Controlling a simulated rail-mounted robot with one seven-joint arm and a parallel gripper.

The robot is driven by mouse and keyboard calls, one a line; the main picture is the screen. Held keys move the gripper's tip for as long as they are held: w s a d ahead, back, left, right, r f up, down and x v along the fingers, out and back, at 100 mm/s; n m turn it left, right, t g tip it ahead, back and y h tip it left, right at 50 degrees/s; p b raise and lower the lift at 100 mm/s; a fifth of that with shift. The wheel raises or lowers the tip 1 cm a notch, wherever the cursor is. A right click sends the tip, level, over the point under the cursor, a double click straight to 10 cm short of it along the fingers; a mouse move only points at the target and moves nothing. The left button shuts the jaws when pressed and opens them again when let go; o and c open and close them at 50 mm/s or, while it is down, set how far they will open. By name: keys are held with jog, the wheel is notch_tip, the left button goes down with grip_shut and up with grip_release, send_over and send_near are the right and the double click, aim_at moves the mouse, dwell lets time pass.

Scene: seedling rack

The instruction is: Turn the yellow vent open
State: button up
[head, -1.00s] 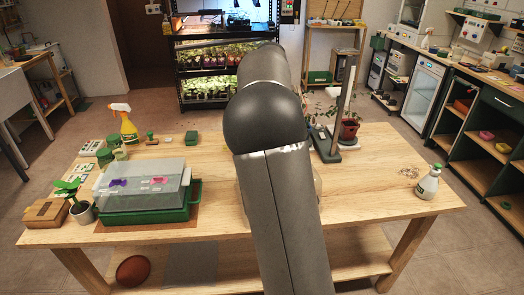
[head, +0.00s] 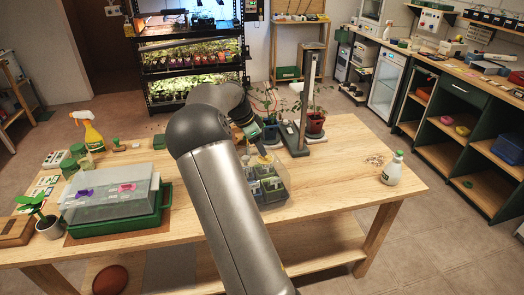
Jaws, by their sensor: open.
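A small clear-covered seedling box (head: 275,197) stands on the table, partly behind my arm, with dark pots and green seedlings inside. A small yellowish patch (head: 262,159) at its top looks like the yellow vent, but it is mostly hidden by my gripper and too small for me to read its angle. My gripper (head: 258,150) is open and points down at the top of this box, close to the yellow patch. I cannot tell whether it touches it. The larger clear-lidded green tray (head: 115,222) at the left carries a purple vent (head: 85,192) and a pink vent (head: 126,187).
A post on a dark base (head: 296,140) and a potted plant (head: 315,124) stand just behind the box at the right. The table's front right is clear.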

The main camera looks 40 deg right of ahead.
aim_at(262, 159)
jog(key=shift+x, duration=2.05)
jog(key=c, duration=1)
